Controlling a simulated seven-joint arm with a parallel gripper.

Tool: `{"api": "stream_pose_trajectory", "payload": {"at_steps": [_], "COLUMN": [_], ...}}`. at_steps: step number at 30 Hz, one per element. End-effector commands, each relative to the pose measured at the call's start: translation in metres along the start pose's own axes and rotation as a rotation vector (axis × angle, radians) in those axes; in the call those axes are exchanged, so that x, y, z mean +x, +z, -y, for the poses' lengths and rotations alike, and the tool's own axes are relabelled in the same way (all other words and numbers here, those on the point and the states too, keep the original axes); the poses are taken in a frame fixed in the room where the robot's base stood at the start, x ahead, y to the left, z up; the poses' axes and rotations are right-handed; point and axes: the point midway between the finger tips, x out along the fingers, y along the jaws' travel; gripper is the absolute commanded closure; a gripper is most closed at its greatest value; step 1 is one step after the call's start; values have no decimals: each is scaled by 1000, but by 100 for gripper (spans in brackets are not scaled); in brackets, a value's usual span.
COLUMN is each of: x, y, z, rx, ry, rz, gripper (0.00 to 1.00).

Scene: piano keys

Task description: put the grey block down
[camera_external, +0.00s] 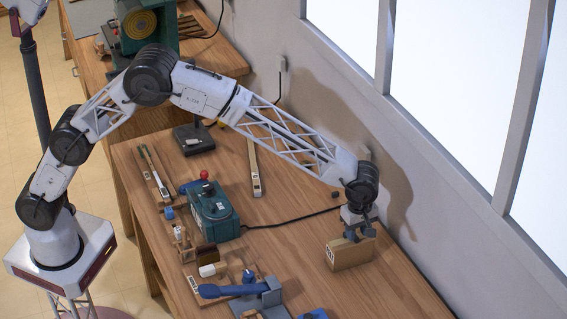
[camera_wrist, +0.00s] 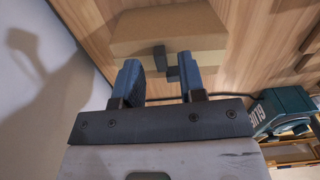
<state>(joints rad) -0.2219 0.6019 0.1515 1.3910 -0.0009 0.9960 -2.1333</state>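My gripper (camera_external: 358,232) is at the far right of the bench, low over a tan cardboard box. In the wrist view its two dark fingers (camera_wrist: 161,72) stand apart. A small dark grey piece (camera_wrist: 160,57) shows between the fingertips, against the edge of the tan box (camera_wrist: 168,25). It may be the grey block, but I cannot tell whether the fingers press on it or whether it is part of a finger. In the external view no separate grey block can be made out at the gripper.
The cardboard box (camera_external: 351,254) stands upright under my gripper, near the wall. A green machine (camera_external: 213,214) with a black cable stands to the left. A blue-grey tool (camera_external: 262,298) lies at the front. Bare bench (camera_external: 385,285) shows right of the box.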

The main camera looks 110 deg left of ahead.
Motion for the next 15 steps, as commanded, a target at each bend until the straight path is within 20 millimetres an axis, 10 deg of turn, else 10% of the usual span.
{"api": "stream_pose_trajectory", "payload": {"at_steps": [15], "x": [-80], "y": [0], "z": [0], "rx": [-1], "ry": [2], "rz": [0], "gripper": [63]}}
